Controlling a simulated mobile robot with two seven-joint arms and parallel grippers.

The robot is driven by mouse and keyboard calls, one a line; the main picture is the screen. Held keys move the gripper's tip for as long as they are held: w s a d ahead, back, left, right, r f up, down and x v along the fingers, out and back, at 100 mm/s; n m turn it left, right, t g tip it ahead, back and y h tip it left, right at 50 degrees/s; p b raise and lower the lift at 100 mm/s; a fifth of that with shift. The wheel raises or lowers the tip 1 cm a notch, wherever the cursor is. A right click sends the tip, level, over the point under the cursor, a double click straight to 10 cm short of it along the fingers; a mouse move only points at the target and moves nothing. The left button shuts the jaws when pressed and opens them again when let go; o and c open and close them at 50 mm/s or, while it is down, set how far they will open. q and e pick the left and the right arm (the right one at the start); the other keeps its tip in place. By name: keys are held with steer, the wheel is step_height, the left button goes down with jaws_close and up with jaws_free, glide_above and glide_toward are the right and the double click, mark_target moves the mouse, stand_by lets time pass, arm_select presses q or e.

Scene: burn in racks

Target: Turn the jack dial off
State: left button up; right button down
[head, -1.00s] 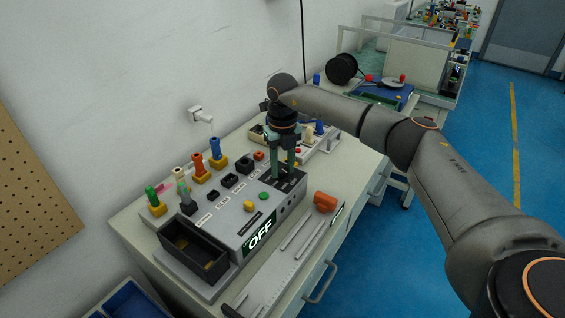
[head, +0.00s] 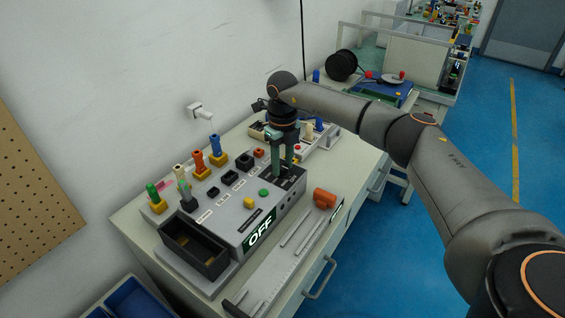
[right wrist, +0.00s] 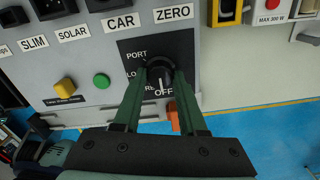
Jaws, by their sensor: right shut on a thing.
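The jack dial (right wrist: 159,72) is a round black knob on a dark square plate of the grey panel. The labels PORT, OFF and two partly hidden ones stand around it. Its white mark points down toward OFF. My right gripper (right wrist: 160,82) is shut on the dial, with one green finger on each side. In the head view, my right gripper (head: 283,172) reaches down to the panel's far right end and hides the dial. The panel's front display (head: 260,233) reads OFF. My left gripper is not in view.
The grey test panel (head: 228,212) carries several sockets, a yellow button (head: 248,202) and a green button (head: 264,192). A black open box (head: 194,245) sits at its left end. An orange part (head: 324,198) lies on the bench in front.

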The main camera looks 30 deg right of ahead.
mark_target(283, 166)
steer(key=shift+c, duration=2.3)
jaws_free()
steer(key=shift+r, duration=0.15)
step_height(283, 166, up, 12)
steer(key=shift+r, duration=0.15)
